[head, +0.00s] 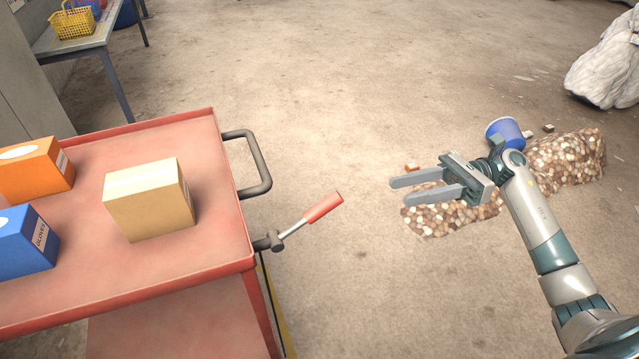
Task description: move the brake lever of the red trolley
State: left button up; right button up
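The red trolley (220,235) stands at the left, with a dark push handle (262,165) on its right side. Its brake lever (308,217) has a metal rod and a red grip, and sticks out up and to the right from a pivot near the trolley's front right corner. My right gripper (412,188) is open and empty. It points left, to the right of the lever's red grip and clearly apart from it in the picture. My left gripper is not in view.
An orange box (38,168), a blue box (25,242) and a tan box (150,200) stand on the trolley. A gravel pile (565,160) and a blue bucket (505,132) lie behind my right arm. Floor shows between lever and gripper. A table (75,42) stands far left.

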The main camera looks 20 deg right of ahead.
aim_at(328, 205)
jog(key=shift+w+d+r, duration=0.1)
jog(key=shift+w+d, duration=0.05)
jog(key=shift+w, duration=0.1)
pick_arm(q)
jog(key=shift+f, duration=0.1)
